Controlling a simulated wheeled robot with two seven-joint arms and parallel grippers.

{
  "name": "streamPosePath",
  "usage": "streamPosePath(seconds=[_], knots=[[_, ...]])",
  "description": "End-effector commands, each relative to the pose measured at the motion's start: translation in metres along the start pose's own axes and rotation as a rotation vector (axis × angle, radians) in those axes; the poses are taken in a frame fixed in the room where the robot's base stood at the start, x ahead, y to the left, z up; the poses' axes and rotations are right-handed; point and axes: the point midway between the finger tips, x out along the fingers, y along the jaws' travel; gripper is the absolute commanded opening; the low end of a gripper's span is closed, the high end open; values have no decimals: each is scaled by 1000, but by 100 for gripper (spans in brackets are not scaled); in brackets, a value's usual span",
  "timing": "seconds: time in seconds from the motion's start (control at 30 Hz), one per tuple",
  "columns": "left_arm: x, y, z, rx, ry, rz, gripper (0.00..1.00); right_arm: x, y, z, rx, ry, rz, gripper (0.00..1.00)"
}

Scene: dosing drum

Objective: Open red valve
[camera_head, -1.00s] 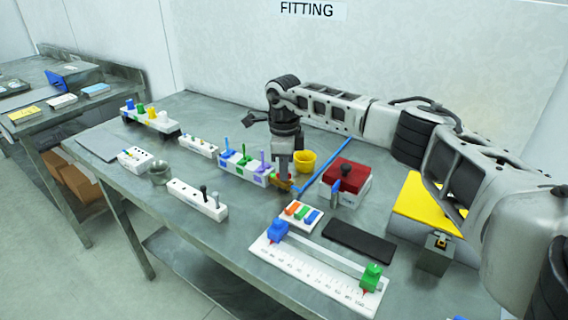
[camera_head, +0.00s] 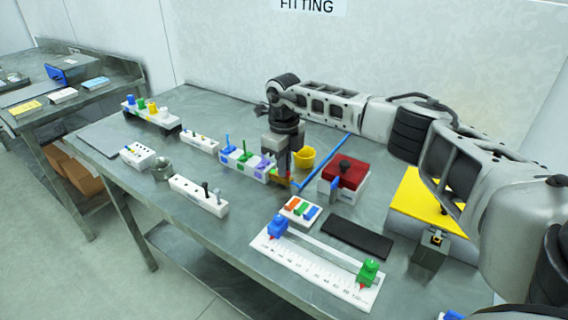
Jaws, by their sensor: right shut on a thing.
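A white valve block (camera_head: 236,163) stands mid-table with a blue valve handle (camera_head: 227,145), a green one (camera_head: 243,151) and a purple part beside them. The red valve (camera_head: 288,178) is at its right end, and only a small red piece shows beneath my gripper. My right gripper (camera_head: 284,170) points down over that end and is shut on what looks like the red valve's handle. My left gripper is not in view.
A yellow cup (camera_head: 304,157) and a long blue rod (camera_head: 325,160) are close to the right of the gripper. A red-topped box (camera_head: 346,172) stands farther right. A white ruler slide (camera_head: 310,270) lies in front. White blocks (camera_head: 198,197) stand to the left.

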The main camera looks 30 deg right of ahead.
Motion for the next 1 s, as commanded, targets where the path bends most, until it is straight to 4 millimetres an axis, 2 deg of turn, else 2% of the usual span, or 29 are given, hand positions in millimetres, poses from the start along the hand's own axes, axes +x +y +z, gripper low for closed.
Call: streamPosePath(seconds=[0.33,0.4,0.43,0.77,0.87,1.0], knots=[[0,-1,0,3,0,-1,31,-2,-1,0,7,-2,-2,0],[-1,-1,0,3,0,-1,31,-2,-1,0,7,-2,-1,25],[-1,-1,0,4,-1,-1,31,-1,-1,0,6,-2,-1,27],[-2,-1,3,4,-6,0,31,-4,0,0,4,-1,0,27],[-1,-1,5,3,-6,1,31,-14,-1,1,4,-4,0,27],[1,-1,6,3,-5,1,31,-42,-1,1,5,-7,-2,27]])
